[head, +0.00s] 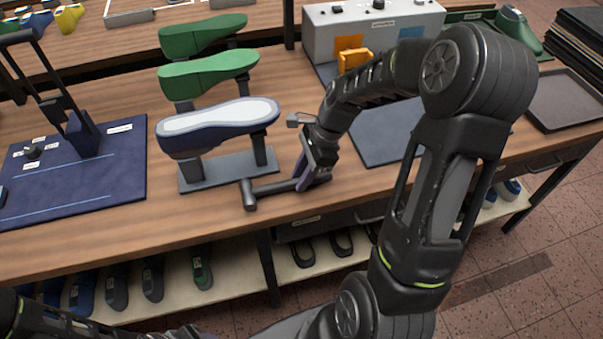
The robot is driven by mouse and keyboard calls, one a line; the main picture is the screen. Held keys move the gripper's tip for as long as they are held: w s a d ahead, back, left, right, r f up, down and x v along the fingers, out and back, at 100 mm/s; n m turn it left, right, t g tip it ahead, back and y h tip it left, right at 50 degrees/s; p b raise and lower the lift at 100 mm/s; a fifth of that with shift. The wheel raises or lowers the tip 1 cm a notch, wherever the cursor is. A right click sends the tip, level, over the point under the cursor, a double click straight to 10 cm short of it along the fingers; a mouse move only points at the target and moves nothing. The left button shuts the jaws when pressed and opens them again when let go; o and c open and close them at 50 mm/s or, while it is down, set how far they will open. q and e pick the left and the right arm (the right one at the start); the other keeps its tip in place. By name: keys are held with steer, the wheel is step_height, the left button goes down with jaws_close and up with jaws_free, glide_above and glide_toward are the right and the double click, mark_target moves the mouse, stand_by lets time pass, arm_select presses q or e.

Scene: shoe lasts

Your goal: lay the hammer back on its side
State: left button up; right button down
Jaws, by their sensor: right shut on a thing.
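The dark hammer (249,194) is near the front edge of the workbench, in front of the shoe-last stand. Its cylinder-shaped head points left and its handle runs right into my right gripper (312,180). My right gripper is shut on the handle and hides part of it. I cannot tell whether the hammer touches the bench top or is just above it. My left gripper is not in view; only part of my left arm shows at the bottom left.
A stand (228,171) holds a blue last with a white sole (218,117) just behind the hammer. Green lasts (208,75) stand further back. A blue mat with a fixture (120,170) lies left, a grey box (325,32) behind. Bare wood (185,215) lies left of the hammer.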

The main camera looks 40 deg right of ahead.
steer(key=c, duration=1.1)
jaws_free()
steer(key=v, duration=0.7)
steer(key=shift+s+d+r+b, duration=0.1)
steer(key=shift+d+r+b, duration=0.05)
steer(key=shift+r+b, duration=0.2)
